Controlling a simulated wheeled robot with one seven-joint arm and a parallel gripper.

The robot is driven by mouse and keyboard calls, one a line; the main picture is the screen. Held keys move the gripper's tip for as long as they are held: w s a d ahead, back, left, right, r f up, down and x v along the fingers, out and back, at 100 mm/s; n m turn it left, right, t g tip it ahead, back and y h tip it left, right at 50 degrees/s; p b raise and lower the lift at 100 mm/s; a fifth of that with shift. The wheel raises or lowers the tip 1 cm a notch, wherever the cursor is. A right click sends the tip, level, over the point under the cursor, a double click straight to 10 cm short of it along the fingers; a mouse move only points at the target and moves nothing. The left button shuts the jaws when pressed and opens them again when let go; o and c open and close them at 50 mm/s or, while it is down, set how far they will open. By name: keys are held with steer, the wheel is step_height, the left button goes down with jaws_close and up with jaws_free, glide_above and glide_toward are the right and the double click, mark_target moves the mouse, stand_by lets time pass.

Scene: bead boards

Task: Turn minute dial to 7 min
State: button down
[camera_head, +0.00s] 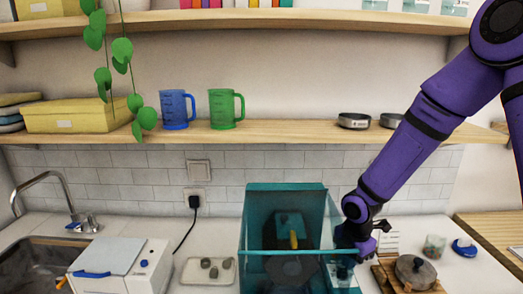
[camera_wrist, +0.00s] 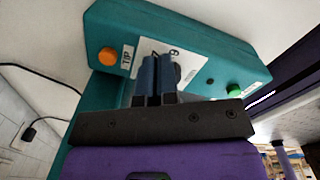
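A teal machine (camera_head: 256,222) with an open-looking, see-through upper part stands on the counter. My gripper (camera_head: 352,254) is at its right side in the head view. In the wrist view the teal panel (camera_wrist: 225,50) carries a white label plate (camera_wrist: 190,62), an orange button (camera_wrist: 107,57) and a green button (camera_wrist: 234,90). The two fingers of my gripper (camera_wrist: 156,62) are close together in front of the plate. A dark rounded piece, perhaps the minute dial (camera_wrist: 177,73), shows just right of the fingertips. The dial's pointer and most of its scale are hidden; I cannot tell whether the fingers grip it.
A pan on a wooden board (camera_head: 415,272), a small jar (camera_head: 433,246) and a blue item (camera_head: 464,247) lie right of my gripper. A white box (camera_head: 120,270) and a tray with stones (camera_head: 208,270) are left. A shelf (camera_head: 290,133) with mugs runs above.

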steer(key=shift+s+d+f+g, duration=0.15)
steer(key=shift+s+f, duration=0.15)
steer(key=shift+s, duration=0.1)
steer(key=shift+s+d+f+g, duration=0.15)
steer(key=shift+s+f, duration=0.1)
steer(key=shift+s, duration=0.15)
steer(key=shift+w+d+r, duration=0.1)
steer(key=shift+w+d, duration=0.1)
steer(key=shift+d, duration=0.05)
steer(key=r, duration=0.5)
steer(key=shift+w, duration=0.35)
steer(key=shift+r, duration=0.45)
steer(key=shift+a, duration=0.1)
